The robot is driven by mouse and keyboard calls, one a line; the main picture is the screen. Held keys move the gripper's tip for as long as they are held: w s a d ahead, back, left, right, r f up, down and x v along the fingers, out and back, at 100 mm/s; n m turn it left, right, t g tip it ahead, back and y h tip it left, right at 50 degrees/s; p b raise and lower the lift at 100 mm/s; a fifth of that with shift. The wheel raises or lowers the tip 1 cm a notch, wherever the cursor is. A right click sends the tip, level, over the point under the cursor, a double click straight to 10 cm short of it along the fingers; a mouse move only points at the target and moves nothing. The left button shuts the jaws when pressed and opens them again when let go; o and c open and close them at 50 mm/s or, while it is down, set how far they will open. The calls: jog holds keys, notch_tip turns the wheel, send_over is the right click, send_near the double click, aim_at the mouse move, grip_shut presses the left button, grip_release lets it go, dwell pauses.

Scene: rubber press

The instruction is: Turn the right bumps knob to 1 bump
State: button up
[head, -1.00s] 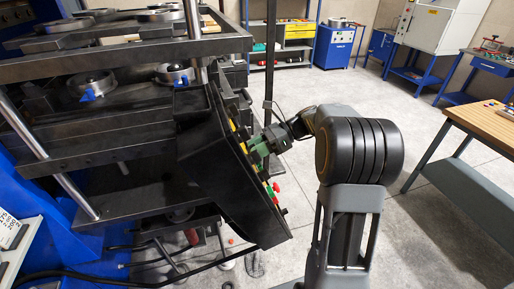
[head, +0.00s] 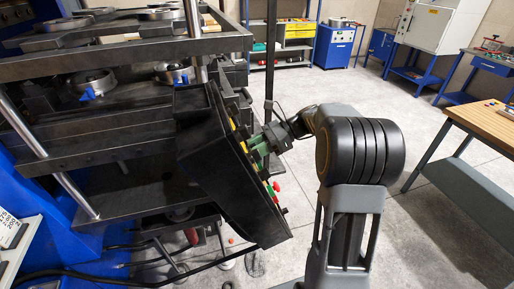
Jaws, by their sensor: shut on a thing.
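The press's black control panel (head: 225,170) faces right, seen nearly edge-on, with yellow, red and green parts along its face. My gripper (head: 259,146) is at the upper part of this face, its greenish fingers reaching to the panel from the right. It is shut on a knob there, which the fingers hide. I take this to be the right bumps knob; its marking and setting cannot be read from this angle.
The press frame with dark metal plates (head: 110,150) fills the left side. A wooden-topped workbench (head: 490,125) stands at the right. Blue cabinets and shelves line the back wall.

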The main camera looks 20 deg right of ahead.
jog(key=shift+n+b, duration=0.5)
jog(key=shift+n, duration=1.3)
jog(key=o, duration=0.6)
jog(key=b+v, duration=0.1)
jog(key=v, duration=1.3)
jog(key=shift+a, duration=0.1)
